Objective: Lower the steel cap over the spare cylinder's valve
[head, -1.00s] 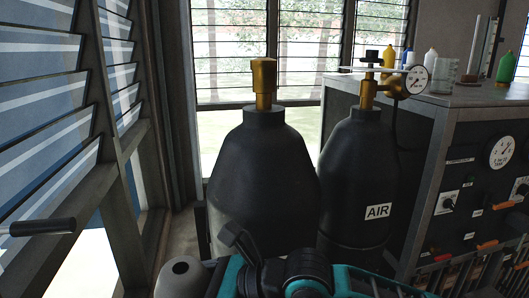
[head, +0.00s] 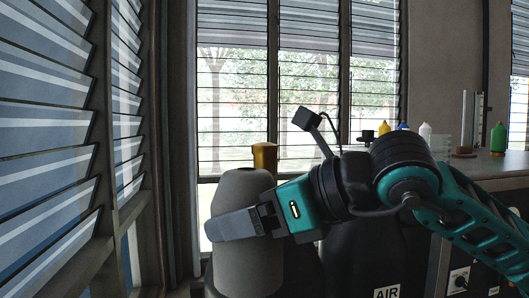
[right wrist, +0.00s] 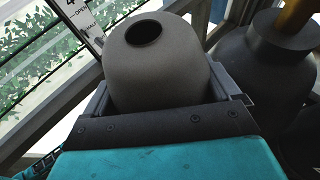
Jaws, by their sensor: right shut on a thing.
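The steel cap (head: 245,262) is grey, domed and upright, with a round hole in its top (right wrist: 160,65). My right gripper (head: 243,225) is shut on its sides; the fingers also flank it in the right wrist view (right wrist: 165,92). The spare cylinder's brass valve (head: 264,157) shows just behind the cap's top in the head view. In the right wrist view the black spare cylinder (right wrist: 262,65) stands to the right of the cap, with its valve (right wrist: 298,14) cut by the frame edge. The cap is beside the valve, not around it. My left gripper is not in view.
The AIR cylinder (head: 350,258) stands to the right, partly behind my right arm. A bench (head: 490,165) with several bottles is at far right. Louvred windows (head: 120,130) close off the left side, and more louvres (head: 235,90) stand behind the cylinders.

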